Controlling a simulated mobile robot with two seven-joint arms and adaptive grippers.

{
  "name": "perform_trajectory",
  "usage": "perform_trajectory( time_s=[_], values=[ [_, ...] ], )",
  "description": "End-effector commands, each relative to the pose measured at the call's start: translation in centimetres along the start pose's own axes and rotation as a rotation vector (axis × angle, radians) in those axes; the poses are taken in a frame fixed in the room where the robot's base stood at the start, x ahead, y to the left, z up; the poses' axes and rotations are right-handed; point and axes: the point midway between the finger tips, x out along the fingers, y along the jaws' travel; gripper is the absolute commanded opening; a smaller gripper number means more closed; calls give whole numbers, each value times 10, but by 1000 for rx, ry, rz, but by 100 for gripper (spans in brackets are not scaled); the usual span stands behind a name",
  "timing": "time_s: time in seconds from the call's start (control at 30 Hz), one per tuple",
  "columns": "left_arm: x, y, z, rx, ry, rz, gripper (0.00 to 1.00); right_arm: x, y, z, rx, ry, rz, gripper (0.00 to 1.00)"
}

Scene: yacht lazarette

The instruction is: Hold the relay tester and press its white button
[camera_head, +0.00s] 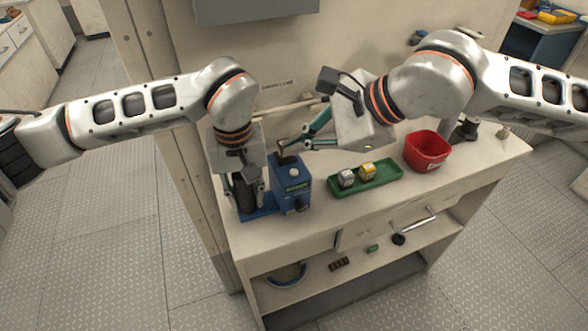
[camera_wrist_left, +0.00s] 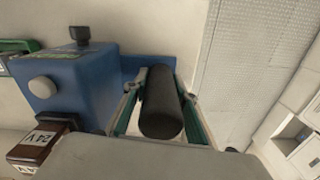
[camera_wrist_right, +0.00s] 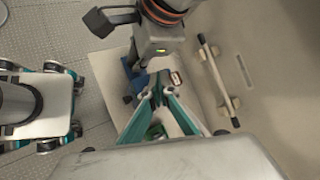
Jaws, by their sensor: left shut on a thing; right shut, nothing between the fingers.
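The relay tester (camera_head: 291,190) is a blue box on the bench top with a black upright handle at its left. A brown relay (camera_head: 286,157) marked 24V sits at the top of the tester. My left gripper (camera_head: 244,188) is shut on the black handle (camera_wrist_left: 162,112). My right gripper (camera_head: 291,148) is shut and empty, its fingertips close to the brown relay and above the far side of the box. Whether they touch it I cannot tell.
A green tray (camera_head: 378,184) with a silver relay (camera_head: 346,177) and a yellow relay (camera_head: 367,170) lies right of the tester. A red bin (camera_head: 427,150) stands further right. The wall is close behind. Small items lie on the lower shelf (camera_head: 345,275).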

Motion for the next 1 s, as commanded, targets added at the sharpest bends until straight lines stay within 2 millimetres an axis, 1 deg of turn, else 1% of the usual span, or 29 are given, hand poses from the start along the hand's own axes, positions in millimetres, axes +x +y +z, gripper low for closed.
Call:
perform_trajectory(
  time_s=[0.13, 0.33, 1.0],
  values=[
    [0, 0, 0, 0, 0, 0, 0, 12, 9, -9, 2, 0, 2, 0],
    [0, 0, 0, 0, 1, 1, 0, 21, 15, -15, 0, 0, 0, 0],
    [0, 0, 0, 0, 1, 1, 0, 23, 16, -17, -2, 0, -1, 0]
  ],
)
